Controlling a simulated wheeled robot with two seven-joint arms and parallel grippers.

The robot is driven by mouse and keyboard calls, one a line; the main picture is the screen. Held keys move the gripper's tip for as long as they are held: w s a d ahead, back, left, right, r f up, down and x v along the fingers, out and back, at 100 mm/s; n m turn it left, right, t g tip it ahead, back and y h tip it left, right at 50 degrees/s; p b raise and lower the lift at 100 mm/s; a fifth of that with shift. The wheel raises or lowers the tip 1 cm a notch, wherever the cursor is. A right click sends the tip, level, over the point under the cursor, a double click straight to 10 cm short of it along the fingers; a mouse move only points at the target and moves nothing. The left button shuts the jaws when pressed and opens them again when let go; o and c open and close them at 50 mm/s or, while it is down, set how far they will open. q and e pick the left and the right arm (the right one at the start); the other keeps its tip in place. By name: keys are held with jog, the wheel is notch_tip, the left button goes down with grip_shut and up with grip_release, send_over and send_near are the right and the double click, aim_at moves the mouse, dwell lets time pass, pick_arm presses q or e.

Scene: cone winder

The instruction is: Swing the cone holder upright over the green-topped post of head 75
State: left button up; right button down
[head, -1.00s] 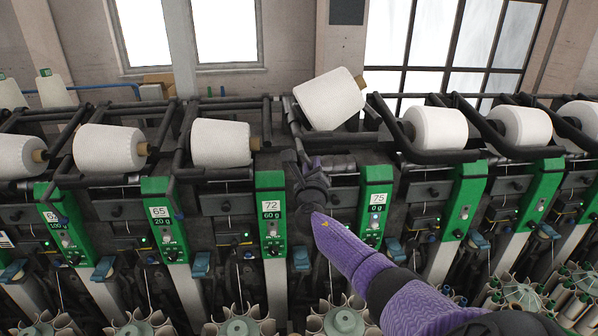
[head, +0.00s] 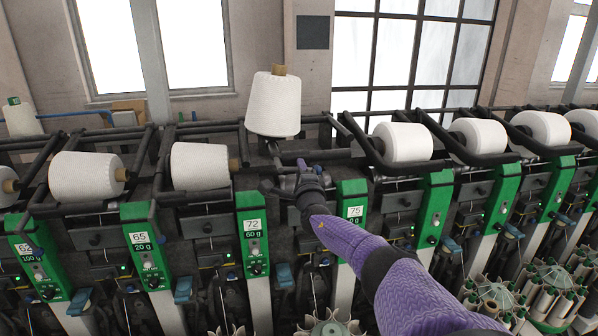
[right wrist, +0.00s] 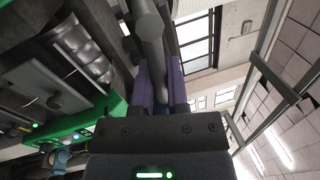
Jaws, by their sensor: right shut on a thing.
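The white cone (head: 274,106) on the cone holder of head 75 stands nearly upright, tilted slightly, with its brown tube end on top. The green-topped post of head 75 (head: 352,198) is below and to the right of the cone, partly covered by my right arm. My right gripper (head: 306,176) is below the cone, shut on the dark holder arm. In the right wrist view, the purple fingers close around a grey bar of the cone holder (right wrist: 151,42). The exact grip point is partly hidden in the head view. My left gripper is not in view.
Head 72 (head: 252,236) stands just left, with a lying white cone (head: 200,166) above it. Another lying cone (head: 403,142) is to the right. Dark frame bars run along the row on both sides. The space above the upright cone is free.

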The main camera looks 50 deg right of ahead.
jog(key=shift+r+n, duration=0.2)
jog(key=shift+n, duration=0.3)
jog(key=c, duration=0.7)
grip_release()
jog(key=shift+o, duration=0.2)
jog(key=shift+s+a+p, duration=0.1)
jog(key=shift+s+p, duration=0.05)
jog(key=shift+p, duration=0.2)
jog(key=p+v, duration=0.5)
jog(key=v, duration=0.4)
jog(key=shift+s+f, duration=0.15)
jog(key=shift+s, duration=0.2)
jog(key=shift+a, duration=0.1)
